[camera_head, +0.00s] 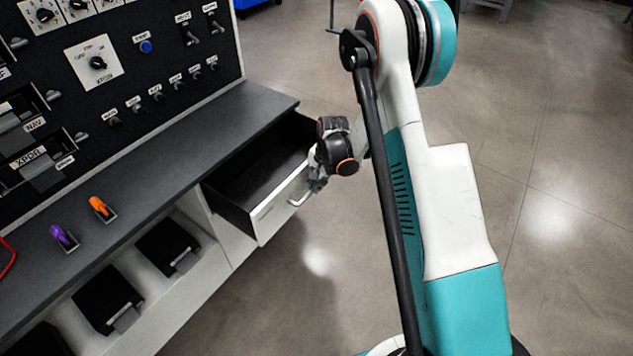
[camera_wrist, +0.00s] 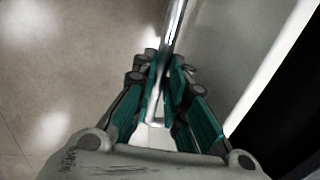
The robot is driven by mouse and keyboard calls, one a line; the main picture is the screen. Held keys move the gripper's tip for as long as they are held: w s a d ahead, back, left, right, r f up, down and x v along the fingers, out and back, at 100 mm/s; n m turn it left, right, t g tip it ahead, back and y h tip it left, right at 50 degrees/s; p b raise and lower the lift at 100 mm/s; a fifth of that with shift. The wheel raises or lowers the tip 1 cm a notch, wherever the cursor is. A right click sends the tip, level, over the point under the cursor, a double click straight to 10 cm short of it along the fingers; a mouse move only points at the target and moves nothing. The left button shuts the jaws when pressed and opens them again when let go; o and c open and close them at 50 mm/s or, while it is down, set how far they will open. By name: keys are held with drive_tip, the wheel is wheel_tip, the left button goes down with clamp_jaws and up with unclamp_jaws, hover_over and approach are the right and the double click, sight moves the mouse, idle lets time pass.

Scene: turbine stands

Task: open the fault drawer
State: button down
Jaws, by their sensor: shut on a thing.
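The drawer (camera_head: 268,213) has a white front and a dark inside, and it stands pulled out from under the right end of the console. I see no label on it that I can read. Its bar handle (camera_head: 297,201) is on the front face. My gripper (camera_head: 314,186) is at the handle, partly hidden by my wrist in the head view. In the wrist view my gripper (camera_wrist: 160,100) is shut on the handle bar (camera_wrist: 174,35), which runs between the teal fingers. The drawer's inside looks empty where it shows.
The console top (camera_head: 150,170) carries a purple switch (camera_head: 62,236) and an orange switch (camera_head: 101,207). A black panel (camera_head: 110,70) with knobs and labels rises behind. Dark bins (camera_head: 107,297) sit below the top. The floor (camera_head: 560,130) to the right is clear.

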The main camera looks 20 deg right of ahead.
drive_tip(key=c, duration=1.6)
unclamp_jaws()
wheel_tip(320, 180, up, 12)
drive_tip(key=s+d, duration=0.1)
drive_tip(key=shift+s+d, duration=0.2)
drive_tip(key=shift+s, duration=0.2)
drive_tip(key=shift+f, duration=0.1)
